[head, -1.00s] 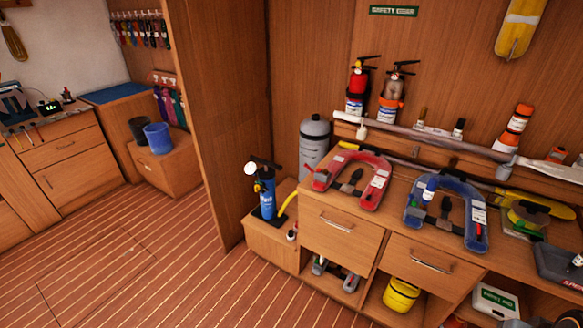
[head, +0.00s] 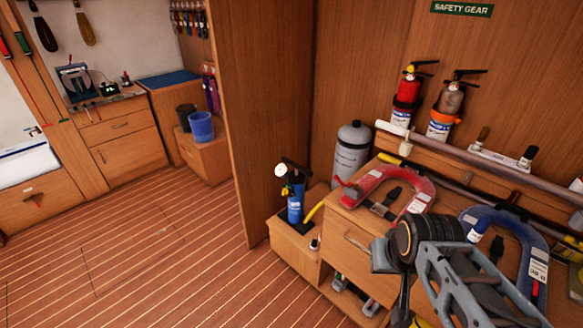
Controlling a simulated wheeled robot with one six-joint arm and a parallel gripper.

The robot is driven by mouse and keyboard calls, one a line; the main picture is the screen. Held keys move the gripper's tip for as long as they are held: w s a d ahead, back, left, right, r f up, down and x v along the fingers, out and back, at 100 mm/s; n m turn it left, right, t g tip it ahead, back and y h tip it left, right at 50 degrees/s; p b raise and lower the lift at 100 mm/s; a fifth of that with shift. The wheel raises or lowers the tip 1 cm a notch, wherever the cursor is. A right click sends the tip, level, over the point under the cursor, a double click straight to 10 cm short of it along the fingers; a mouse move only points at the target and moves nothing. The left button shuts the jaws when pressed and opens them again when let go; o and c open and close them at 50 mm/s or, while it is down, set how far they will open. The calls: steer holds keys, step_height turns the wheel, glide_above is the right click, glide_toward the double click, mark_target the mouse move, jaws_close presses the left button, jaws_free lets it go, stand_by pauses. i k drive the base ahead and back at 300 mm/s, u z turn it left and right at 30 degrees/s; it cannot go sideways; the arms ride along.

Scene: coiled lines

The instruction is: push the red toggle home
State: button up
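I cannot pick out the red toggle with certainty. A small red piece (head: 345,184) sticks out by the left end of the red horseshoe-shaped vest (head: 412,180) on the cabinet top. A small device with a red part (head: 126,78) stands on the far bench at the upper left; it is too small to make out. Part of my arm, a grey lattice link with a black round joint, crosses the lower right and covers part of the cabinet front and vests. My gripper's fingers do not show.
A blue horseshoe vest (head: 537,262) lies right of the red one. A blue pump (head: 295,207) stands on a low box beside a grey cylinder (head: 351,152). A wooden partition (head: 265,110) stands between this cabinet and the far bench (head: 120,126). The plank floor (head: 150,255) at left is clear.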

mark_target(336, 177)
steer(key=u, duration=0.1)
steer(key=i, duration=0.5)
steer(key=z, duration=0.05)
steer(key=k, duration=0.25)
steer(key=u, duration=1.65)
steer(key=i, duration=0.5)
steer(key=z, duration=0.05)
